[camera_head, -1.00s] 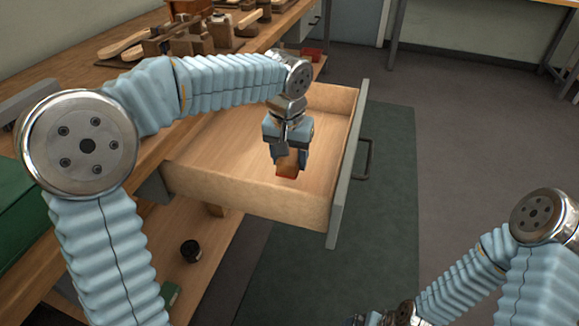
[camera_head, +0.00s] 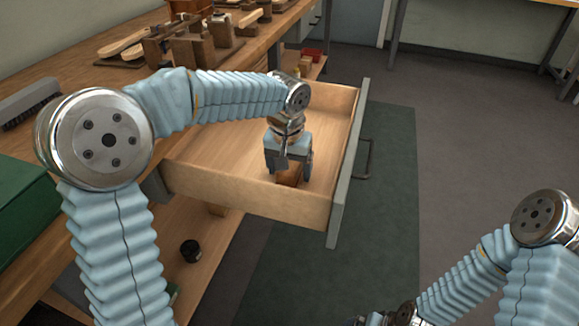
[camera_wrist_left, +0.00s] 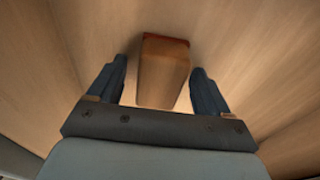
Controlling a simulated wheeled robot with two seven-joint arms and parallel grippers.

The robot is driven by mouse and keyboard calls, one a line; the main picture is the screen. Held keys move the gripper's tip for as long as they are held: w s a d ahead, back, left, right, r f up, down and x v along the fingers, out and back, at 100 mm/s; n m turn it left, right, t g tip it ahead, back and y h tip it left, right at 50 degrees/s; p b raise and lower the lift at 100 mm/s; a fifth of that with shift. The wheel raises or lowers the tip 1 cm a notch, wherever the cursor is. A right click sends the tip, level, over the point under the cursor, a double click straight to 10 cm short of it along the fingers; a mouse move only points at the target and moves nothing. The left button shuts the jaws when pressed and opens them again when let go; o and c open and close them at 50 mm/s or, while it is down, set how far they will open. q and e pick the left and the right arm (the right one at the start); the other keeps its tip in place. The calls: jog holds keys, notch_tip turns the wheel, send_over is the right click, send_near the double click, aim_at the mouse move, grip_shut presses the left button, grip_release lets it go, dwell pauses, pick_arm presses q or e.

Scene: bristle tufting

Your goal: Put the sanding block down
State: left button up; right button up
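The sanding block (camera_head: 288,177) is a small wooden block with a reddish-brown end. It is inside the open drawer (camera_head: 240,155), near the front right, and appears to stand on the drawer floor. My left gripper (camera_head: 289,176) points down over it with its fingers apart on either side. In the left wrist view, the block (camera_wrist_left: 160,85) lies between the open fingers of the left gripper (camera_wrist_left: 160,85). A gap shows on the left, and the right finger is very close to it. My right gripper is not visible; only its arm shows at lower right.
The drawer's walls and grey front panel (camera_head: 348,165) surround the block closely at front and right. The drawer floor to the left is clear. A workbench (camera_head: 185,62) with wooden tools and a brush (camera_head: 30,102) is behind. A dark jar (camera_head: 190,250) stands on the lower shelf.

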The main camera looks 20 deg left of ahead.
pick_arm(q)
jog(key=shift+r, duration=0.5)
notch_tip(320, 180, up, 11)
jog(key=s+p, duration=0.1)
jog(key=shift+s+r+p, duration=0.15)
jog(key=shift+s+p, duration=0.05)
jog(key=shift+p, duration=0.1)
